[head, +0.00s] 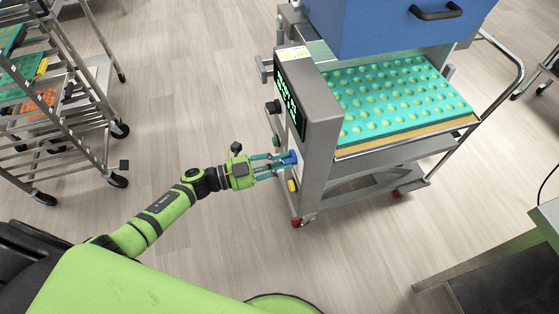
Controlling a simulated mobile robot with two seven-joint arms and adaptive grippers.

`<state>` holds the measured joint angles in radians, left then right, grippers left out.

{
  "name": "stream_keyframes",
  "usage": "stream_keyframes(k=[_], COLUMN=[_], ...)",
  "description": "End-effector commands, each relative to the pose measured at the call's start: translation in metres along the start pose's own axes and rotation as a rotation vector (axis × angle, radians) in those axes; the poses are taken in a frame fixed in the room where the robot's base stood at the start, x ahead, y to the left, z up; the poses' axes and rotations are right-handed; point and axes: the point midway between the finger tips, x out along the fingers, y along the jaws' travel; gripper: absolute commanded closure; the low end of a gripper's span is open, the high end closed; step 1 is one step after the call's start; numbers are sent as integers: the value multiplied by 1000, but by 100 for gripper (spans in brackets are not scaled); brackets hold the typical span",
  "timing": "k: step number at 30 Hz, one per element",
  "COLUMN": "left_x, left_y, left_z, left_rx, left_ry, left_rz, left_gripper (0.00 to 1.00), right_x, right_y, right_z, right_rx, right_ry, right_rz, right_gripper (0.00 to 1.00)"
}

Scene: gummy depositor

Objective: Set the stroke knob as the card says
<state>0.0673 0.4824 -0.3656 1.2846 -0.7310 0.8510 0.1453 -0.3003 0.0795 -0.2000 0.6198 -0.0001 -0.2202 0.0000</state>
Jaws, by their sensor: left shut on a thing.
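The depositor (318,100) stands right of centre, with a column of coloured knobs on its left-facing side. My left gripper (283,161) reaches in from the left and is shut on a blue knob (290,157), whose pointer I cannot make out. A black knob (272,107) and a green knob (277,141) sit above it, and a yellow knob (292,185) sits below. Which one is the stroke knob cannot be read. A small white and yellow card (292,54) is on top of the panel, its text too small to read. My right gripper is out of view.
A teal mould tray (400,98) lies under the blue hopper (385,25). A wheeled rack (60,160) stands at left, a metal table (500,255) at lower right. The floor between rack and depositor is clear.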

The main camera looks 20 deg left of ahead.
Motion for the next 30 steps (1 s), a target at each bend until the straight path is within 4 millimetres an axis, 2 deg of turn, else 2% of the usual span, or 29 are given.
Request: stream_keyframes(k=[11, 12, 13, 24, 26, 30], left_x=[0, 0, 0, -3, -8, -30], left_y=[0, 0, 0, 0, 1, 1], left_z=[0, 0, 0, 0, 0, 1], left_rx=[-3, -3, -3, -3, -3, -4], left_ry=[0, 0, 0, 0, -1, -4], left_rz=[1, 1, 1, 1, 2, 4], left_gripper=[100, 63, 55, 55, 55, 55], right_x=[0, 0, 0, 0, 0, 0], right_y=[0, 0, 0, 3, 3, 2], right_z=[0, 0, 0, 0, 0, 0], right_rx=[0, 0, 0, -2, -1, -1], right_ry=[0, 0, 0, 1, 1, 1], right_rz=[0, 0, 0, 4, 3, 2], right_gripper=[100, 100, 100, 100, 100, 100])
